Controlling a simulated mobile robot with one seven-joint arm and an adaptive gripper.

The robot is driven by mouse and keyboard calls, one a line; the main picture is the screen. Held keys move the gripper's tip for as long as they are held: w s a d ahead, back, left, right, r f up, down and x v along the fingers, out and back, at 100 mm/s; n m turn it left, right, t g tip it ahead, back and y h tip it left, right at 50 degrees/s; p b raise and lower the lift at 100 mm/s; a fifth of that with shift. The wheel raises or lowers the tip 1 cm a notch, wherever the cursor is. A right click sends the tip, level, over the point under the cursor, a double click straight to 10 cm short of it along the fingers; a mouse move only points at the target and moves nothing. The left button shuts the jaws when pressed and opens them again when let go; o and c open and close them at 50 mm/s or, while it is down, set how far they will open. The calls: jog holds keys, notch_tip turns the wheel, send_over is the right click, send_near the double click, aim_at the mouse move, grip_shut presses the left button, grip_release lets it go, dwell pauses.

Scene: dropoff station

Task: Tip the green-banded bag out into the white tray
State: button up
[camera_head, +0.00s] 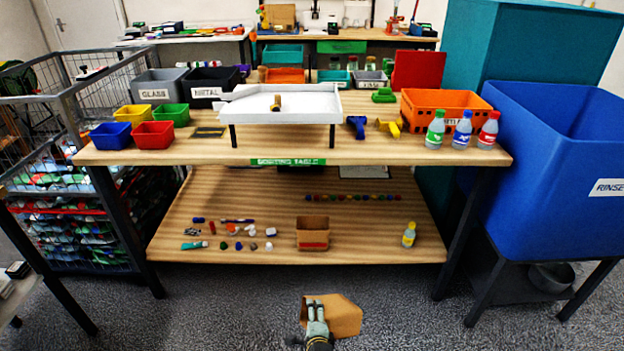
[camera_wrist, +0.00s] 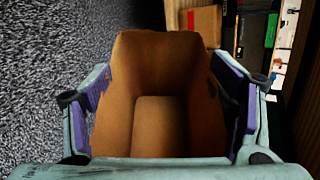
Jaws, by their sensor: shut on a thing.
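My gripper (camera_head: 316,310) is low in front of the table, shut on a brown paper bag (camera_head: 345,316). In the wrist view, the two fingers (camera_wrist: 172,95) are on either side of the bag (camera_wrist: 150,55), and its open mouth faces the camera. A brown, round-topped thing (camera_wrist: 160,125) shows inside it; I cannot tell what it is. No green band shows on the held bag. The white tray (camera_head: 262,113) stands on short legs on the table top, well above and beyond my gripper. A small brown cylinder (camera_head: 277,103) is in the tray.
The sorting table's front edge (camera_head: 400,157) and lower shelf (camera_head: 250,190) lie ahead. A red-banded bag (camera_head: 312,232) and several small items are on the shelf. Colored bins (camera_head: 154,135) stand left of the tray. An orange crate (camera_head: 440,112) and bottles (camera_head: 462,132) stand right.

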jog(key=m+g+y, duration=0.1)
jog(key=r+m+g+y, duration=0.1)
jog(key=g, duration=0.1)
jog(key=g+y, duration=0.1)
jog(key=shift+w+d+r+m+g, duration=0.1)
jog(key=shift+w+r+m+g, duration=0.1)
jog(key=shift+r+m+g, duration=0.15)
jog(key=g+y, duration=0.1)
jog(key=r+m+g+y, duration=0.1)
jog(key=shift+m+g, duration=0.25)
jog(key=shift+g, duration=0.1)
jog(key=shift+s+m+g+y, duration=0.15)
jog(key=shift+m+g+y, duration=0.15)
jog(key=shift+g+y, duration=0.25)
jog(key=shift+s+f, duration=0.1)
